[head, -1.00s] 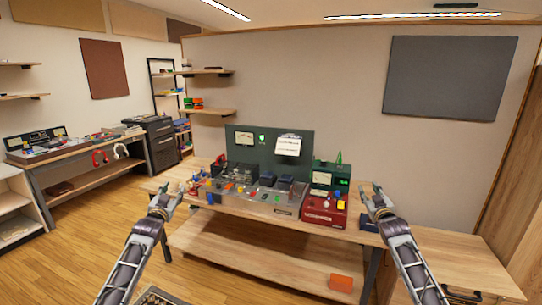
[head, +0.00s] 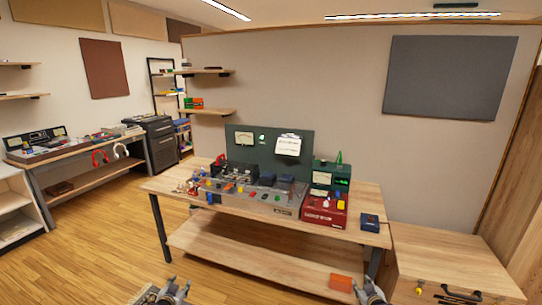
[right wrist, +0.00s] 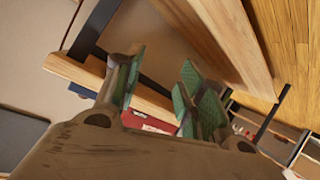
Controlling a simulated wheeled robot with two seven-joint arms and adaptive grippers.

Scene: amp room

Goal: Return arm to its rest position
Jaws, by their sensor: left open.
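My left gripper (head: 176,286) is at the bottom edge of the head view, low in front of the workbench, open and apart from everything. My right gripper (head: 369,287) is at the bottom edge further right, near the bench's lower shelf in the picture. In the right wrist view my right gripper (right wrist: 160,82) shows its two green-padded fingers spread apart with nothing between them. Most of both arms is below the head view.
The workbench (head: 366,197) carries a grey panel of controls (head: 255,200), a red box (head: 325,212) and a dark blue box (head: 370,222). An orange block (head: 341,282) lies on its lower shelf (head: 240,260). A wooden cabinet (head: 445,258) stands at right. Floor at left is open.

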